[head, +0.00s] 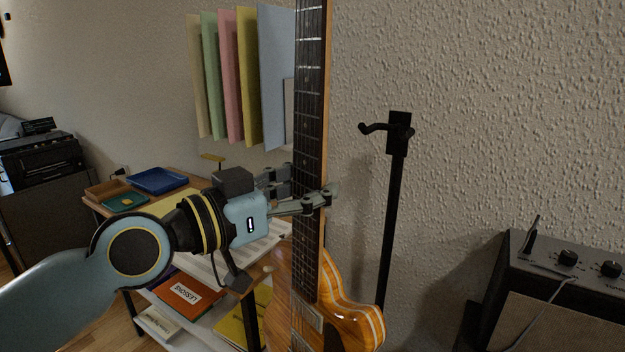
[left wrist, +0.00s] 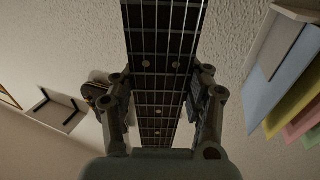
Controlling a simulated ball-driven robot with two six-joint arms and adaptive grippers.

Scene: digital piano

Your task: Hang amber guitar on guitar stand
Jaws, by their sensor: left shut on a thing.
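The amber guitar (head: 341,306) hangs upright in my left gripper (head: 318,200), its neck (head: 310,90) running up out of the head view. The left gripper is shut around the neck, low down near the body. The left wrist view shows the neck and strings (left wrist: 163,60) between the two fingers of the left gripper (left wrist: 162,105). The guitar's lower end and headstock are outside the head view. The black guitar stand (head: 393,200) stands to the right of the guitar, with its hook (head: 374,128) at the top. A gap shows between the neck and the hook. My right gripper is not in view.
A low shelf table (head: 140,222) with trays, papers and books stands behind my left arm. Coloured folders (head: 246,80) hang on the wall behind the neck. An amplifier (head: 566,280) stands at the lower right. Bare wall (head: 480,100) lies around the stand's top.

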